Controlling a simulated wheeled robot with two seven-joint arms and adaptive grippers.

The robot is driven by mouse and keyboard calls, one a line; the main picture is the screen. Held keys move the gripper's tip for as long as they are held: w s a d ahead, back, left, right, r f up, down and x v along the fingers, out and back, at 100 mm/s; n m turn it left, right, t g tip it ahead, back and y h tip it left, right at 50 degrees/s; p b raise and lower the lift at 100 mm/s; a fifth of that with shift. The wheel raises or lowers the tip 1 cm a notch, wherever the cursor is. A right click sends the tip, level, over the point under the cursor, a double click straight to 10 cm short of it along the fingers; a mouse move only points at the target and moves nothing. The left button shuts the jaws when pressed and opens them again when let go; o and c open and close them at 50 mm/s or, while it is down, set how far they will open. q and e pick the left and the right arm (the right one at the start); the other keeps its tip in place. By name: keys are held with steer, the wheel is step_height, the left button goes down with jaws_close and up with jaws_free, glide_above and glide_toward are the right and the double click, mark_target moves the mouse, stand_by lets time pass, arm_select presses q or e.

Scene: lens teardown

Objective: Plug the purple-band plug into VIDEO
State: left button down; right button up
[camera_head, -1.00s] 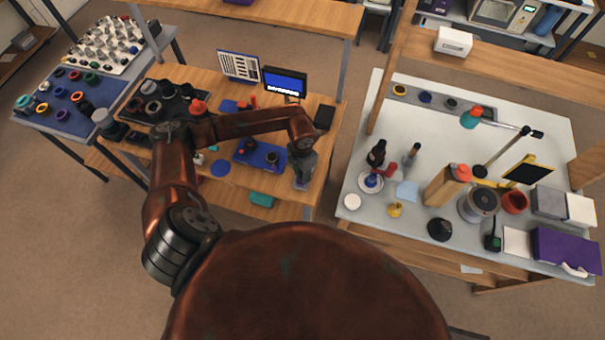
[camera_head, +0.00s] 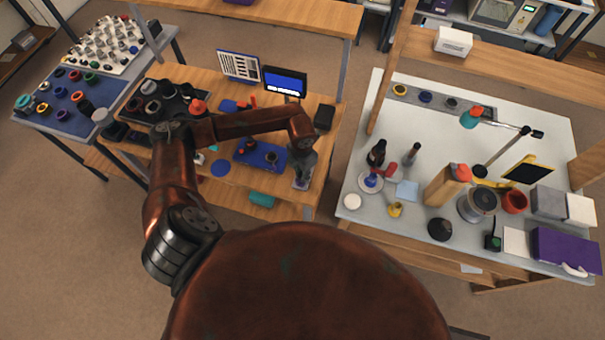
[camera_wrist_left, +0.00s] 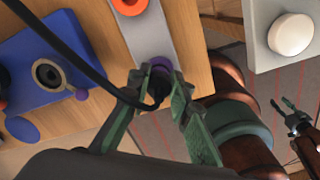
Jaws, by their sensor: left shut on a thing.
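My left gripper (camera_wrist_left: 160,88) is shut on the purple-band plug (camera_wrist_left: 160,66), as the left wrist view shows. A black cable (camera_wrist_left: 75,55) runs from the plug to the upper left. The plug is over the near end of a grey strip (camera_wrist_left: 151,32); I cannot tell whether it touches it. In the head view the left gripper (camera_head: 302,180) is at the right front of the wooden bench. A monitor (camera_head: 285,82) with a blue screen stands behind it. No VIDEO label is legible. My right gripper (camera_wrist_left: 281,104) appears open and empty at the right of the wrist view.
A blue plate (camera_wrist_left: 50,70) with a dark round socket lies left of the plug. An orange-red ring (camera_wrist_left: 130,4) sits on the strip. A black box (camera_head: 325,117) stands at the bench's right. A white table (camera_head: 360,130) with many items stands across a gap.

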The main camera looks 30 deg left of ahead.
arm_select(q)
steer(key=shift+r, duration=0.45)
stand_by(0.3)
steer(key=shift+r+p, duration=0.25)
steer(key=shift+p, duration=0.1)
steer(key=shift+r, duration=0.25)
stand_by(0.3)
steer(key=shift+r+p, duration=0.7)
steer(key=shift+r, duration=0.25)
steer(key=shift+r+p, duration=0.6)
steer(key=shift+r, duration=0.6)
